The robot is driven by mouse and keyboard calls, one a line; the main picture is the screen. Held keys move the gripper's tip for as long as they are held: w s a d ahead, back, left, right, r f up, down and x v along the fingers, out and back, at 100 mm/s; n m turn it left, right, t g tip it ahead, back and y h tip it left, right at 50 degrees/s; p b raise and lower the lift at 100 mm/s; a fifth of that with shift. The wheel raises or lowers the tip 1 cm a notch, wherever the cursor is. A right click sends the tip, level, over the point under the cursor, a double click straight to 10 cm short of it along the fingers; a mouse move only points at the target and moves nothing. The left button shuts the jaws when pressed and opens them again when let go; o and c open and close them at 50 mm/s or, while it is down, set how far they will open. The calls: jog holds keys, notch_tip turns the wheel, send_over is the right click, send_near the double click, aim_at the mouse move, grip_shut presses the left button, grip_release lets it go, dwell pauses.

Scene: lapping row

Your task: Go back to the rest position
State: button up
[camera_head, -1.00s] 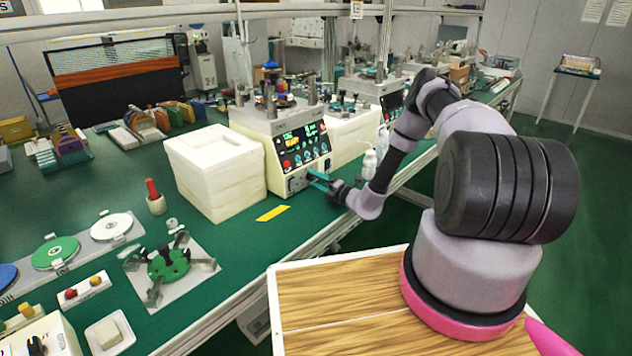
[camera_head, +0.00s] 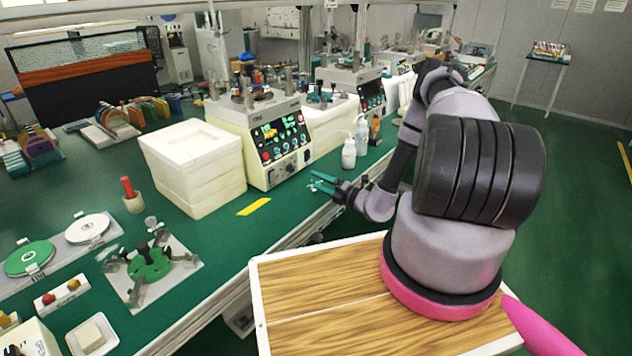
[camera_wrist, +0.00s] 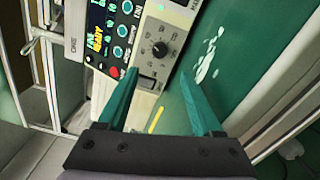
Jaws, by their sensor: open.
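My gripper (camera_head: 322,183) has two teal fingers, held apart with nothing between them. In the head view it is over the front edge of the green bench, to the right of and in front of the lapping machine (camera_head: 280,145). In the wrist view the fingers (camera_wrist: 160,88) point toward the machine's control panel (camera_wrist: 128,32), with its display, black knob (camera_wrist: 160,48) and red button. A gap shows between the fingertips and the panel in the head view.
White stacked blocks (camera_head: 195,165) stand left of the machine. Two white bottles (camera_head: 349,153) stand right of it, near the gripper. A yellow strip (camera_head: 254,206) lies on the bench (camera_head: 225,235). A green fixture (camera_head: 150,264) sits at the front left.

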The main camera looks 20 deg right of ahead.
jog(key=shift+r, duration=0.1)
jog(key=s+a+r+n+g+y, duration=0.1)
jog(key=s+a+r+n+g, duration=0.25)
jog(key=r+n, duration=0.5)
jog(key=s+a+r+n+g+y, duration=0.15)
jog(key=r+n+g, duration=0.4)
jog(key=r, duration=0.55)
jog(key=s+a+r+n+g, duration=0.3)
jog(key=a+r+n+g, duration=0.1)
jog(key=r+n, duration=0.5)
jog(key=s+d+r+n+t+h, duration=0.2)
jog(key=s+d+r+n+h, duration=0.2)
jog(key=s+r+n, duration=0.4)
jog(key=s+d+r+n+t+h, duration=0.3)
jog(key=s+r+n+h, duration=0.4)
jog(key=s+r, duration=0.7)
jog(key=shift+s+d+r+n+t, duration=0.3)
jog(key=shift+s+d+n, duration=0.3)
jog(key=shift+n, duration=0.3)
